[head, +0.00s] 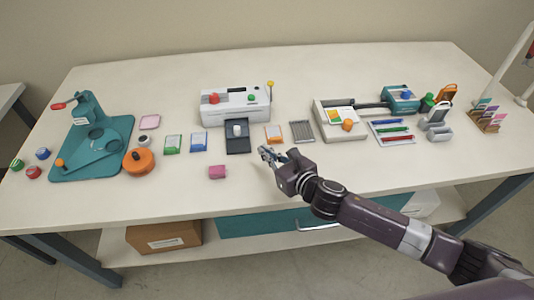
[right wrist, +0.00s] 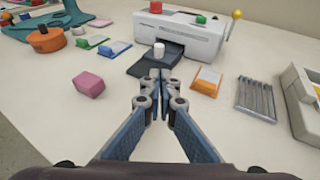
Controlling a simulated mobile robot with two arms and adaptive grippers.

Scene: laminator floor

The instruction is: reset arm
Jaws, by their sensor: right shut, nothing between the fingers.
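My right gripper (head: 267,154) reaches in from the lower right in the head view, over the front middle of the table. In the right wrist view its fingers (right wrist: 160,82) are together with nothing between them. The fingertips point toward the dark tray of the white laminator (right wrist: 180,32), which stands behind them. My left gripper is not in view.
On the white table (head: 260,195), a pink block (head: 217,172) lies left of my right gripper. An orange-and-white card holder (head: 273,134) and a grey ribbed tray (head: 302,131) lie behind it. A teal press (head: 92,150) stands left, a cream trimmer (head: 339,120) right. The front edge is mostly clear.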

